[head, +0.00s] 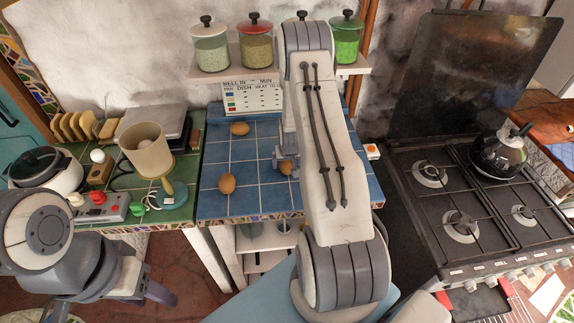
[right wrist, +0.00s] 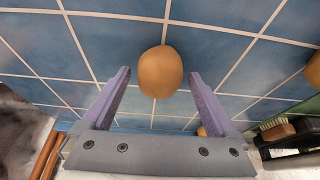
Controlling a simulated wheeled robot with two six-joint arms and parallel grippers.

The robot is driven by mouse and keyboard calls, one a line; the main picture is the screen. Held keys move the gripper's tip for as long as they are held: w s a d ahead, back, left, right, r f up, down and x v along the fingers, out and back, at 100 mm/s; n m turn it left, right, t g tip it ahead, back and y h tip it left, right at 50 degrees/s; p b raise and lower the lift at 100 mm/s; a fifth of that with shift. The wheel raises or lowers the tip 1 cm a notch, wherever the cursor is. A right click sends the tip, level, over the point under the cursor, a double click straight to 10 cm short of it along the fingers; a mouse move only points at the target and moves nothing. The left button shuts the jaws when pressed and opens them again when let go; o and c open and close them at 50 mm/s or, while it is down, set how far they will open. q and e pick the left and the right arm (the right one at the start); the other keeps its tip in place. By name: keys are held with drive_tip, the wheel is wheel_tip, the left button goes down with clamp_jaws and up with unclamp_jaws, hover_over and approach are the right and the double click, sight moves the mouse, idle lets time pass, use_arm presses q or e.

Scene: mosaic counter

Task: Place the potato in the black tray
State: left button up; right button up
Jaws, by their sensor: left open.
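A smooth brown oval, which I take for the potato (right wrist: 160,72), lies on the blue tiles; it also shows in the head view (head: 286,167), partly hidden by my right arm. My right gripper (right wrist: 159,76) is open, with its fingertips on either side of the potato and a small gap at each side. My left gripper (head: 108,300) is open and empty low at the left, away from the potato. No black tray shows clearly; a dark thing with a brush (right wrist: 278,131) on or beside it is at the lower right in the right wrist view.
Two similar brown ovals lie on the blue tiles, one farther back (head: 239,128), one at the left (head: 227,183). The green counter holds a lamp (head: 147,150), a pot (head: 47,168) and a toast rack (head: 85,127). A stove (head: 460,210) with a kettle (head: 500,150) stands right.

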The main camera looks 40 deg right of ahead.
clamp_jaws()
drive_tip(key=shift+r, duration=0.1)
